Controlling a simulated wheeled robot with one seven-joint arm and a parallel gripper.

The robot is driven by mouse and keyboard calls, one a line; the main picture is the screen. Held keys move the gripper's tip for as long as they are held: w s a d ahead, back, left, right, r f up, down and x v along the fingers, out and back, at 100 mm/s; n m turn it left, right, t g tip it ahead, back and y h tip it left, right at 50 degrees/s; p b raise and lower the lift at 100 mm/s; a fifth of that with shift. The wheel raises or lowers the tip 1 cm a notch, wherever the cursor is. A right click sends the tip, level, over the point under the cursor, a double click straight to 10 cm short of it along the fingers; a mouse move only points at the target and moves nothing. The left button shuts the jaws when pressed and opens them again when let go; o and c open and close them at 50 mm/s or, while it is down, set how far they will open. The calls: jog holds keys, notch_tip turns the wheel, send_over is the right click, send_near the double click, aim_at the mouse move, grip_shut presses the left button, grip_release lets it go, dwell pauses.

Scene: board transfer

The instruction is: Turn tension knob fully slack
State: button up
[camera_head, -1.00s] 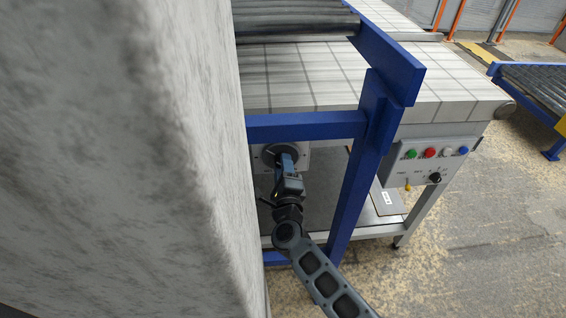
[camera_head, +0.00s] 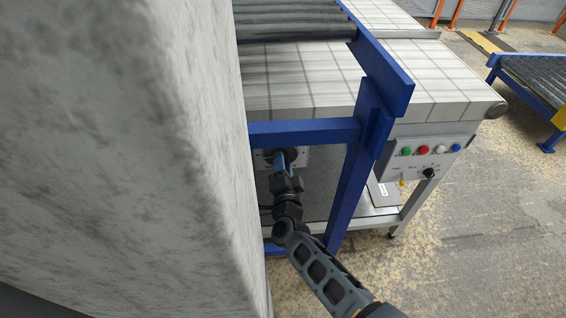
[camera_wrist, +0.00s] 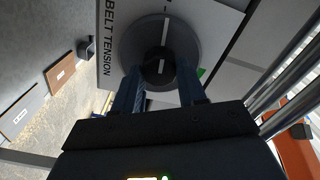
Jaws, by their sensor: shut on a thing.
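The tension knob (camera_wrist: 158,68) is a dark round knob on a wide grey disc (camera_wrist: 188,40), on a light plate (camera_wrist: 112,70) lettered BELT TENSION. A white line on the disc points to the top of the wrist view. My gripper (camera_wrist: 160,90) is shut on the knob, one finger on each side, and the fingers hide part of the disc. In the head view my gripper (camera_head: 281,163) reaches under the blue frame to the plate (camera_head: 298,156). The knob's setting cannot be read there.
A blue post (camera_head: 349,195) stands just right of my arm, and a blue crossbar (camera_head: 305,133) runs above my gripper. A grey wall-like surface (camera_head: 130,150) blocks the left. A control box (camera_head: 425,160) with coloured buttons is at right.

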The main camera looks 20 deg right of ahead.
jog(key=shift+n, duration=0.5)
jog(key=o, duration=1.1)
jog(key=shift+c, duration=0.2)
jog(key=shift+s, duration=0.1)
jog(key=p+v, duration=0.1)
jog(key=v, duration=0.6)
jog(key=shift+s+a+p, duration=0.15)
jog(key=shift+s+p, duration=0.15)
